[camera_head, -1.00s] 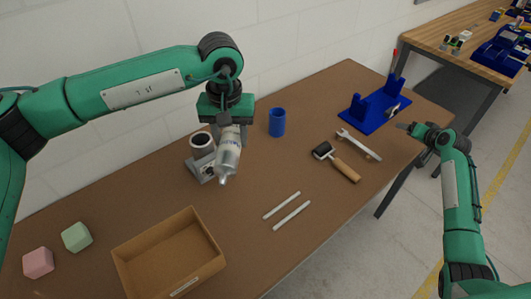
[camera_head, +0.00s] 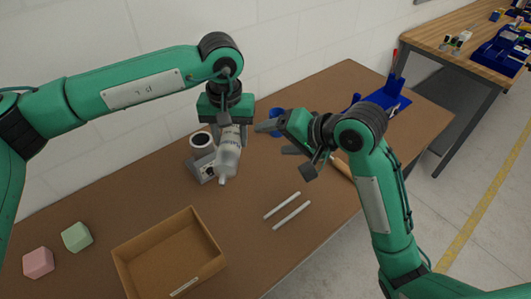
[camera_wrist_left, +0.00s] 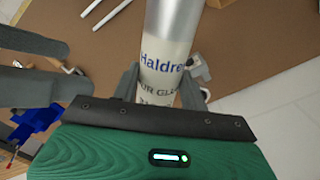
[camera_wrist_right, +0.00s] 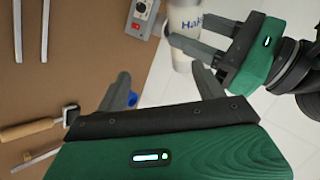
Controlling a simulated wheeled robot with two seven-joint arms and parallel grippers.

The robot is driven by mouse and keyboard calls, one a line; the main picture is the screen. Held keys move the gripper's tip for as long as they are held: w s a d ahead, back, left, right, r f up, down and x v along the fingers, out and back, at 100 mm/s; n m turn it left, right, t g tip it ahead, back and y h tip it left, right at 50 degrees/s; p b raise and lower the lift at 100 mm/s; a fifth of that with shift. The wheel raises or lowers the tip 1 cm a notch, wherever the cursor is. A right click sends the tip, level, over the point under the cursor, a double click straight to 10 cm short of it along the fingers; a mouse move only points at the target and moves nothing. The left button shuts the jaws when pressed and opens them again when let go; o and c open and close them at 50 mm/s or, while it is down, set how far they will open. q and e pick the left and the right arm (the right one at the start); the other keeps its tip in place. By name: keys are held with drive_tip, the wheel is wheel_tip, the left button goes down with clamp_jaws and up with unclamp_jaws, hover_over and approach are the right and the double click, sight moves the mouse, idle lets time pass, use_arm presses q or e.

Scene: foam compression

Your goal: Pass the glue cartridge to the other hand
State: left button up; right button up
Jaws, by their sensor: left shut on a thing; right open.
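The glue cartridge (camera_head: 229,158) is a silvery white tube with blue lettering and a nozzle pointing down. My left gripper (camera_head: 228,124) is shut on it and holds it above the table; the label shows between the fingers in the left wrist view (camera_wrist_left: 165,60). My right gripper (camera_head: 276,138) is open and empty, to the right of the cartridge and apart from it. In the right wrist view the cartridge (camera_wrist_right: 184,22) is beyond the right fingers (camera_wrist_right: 163,85), with the left gripper around it.
An open cardboard box (camera_head: 205,240) stands at the front. Two white sticks (camera_head: 291,215) lie right of it. A grey device (camera_head: 202,168) is behind the cartridge. A blue cup (camera_head: 275,114) and roller handle (camera_head: 343,168) are partly hidden by my right arm. Pink and green blocks (camera_head: 76,237) lie left.

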approach(235, 158)
drive_tip(key=w+f, duration=0.1)
drive_tip(key=shift+y, duration=0.3)
drive_tip(key=x, duration=1.1)
drive_tip(key=shift+a+f, duration=0.2)
drive_tip(key=shift+a, duration=0.25)
drive_tip(key=c, duration=1.3)
use_arm(q)
drive_tip(key=o, duration=1.3)
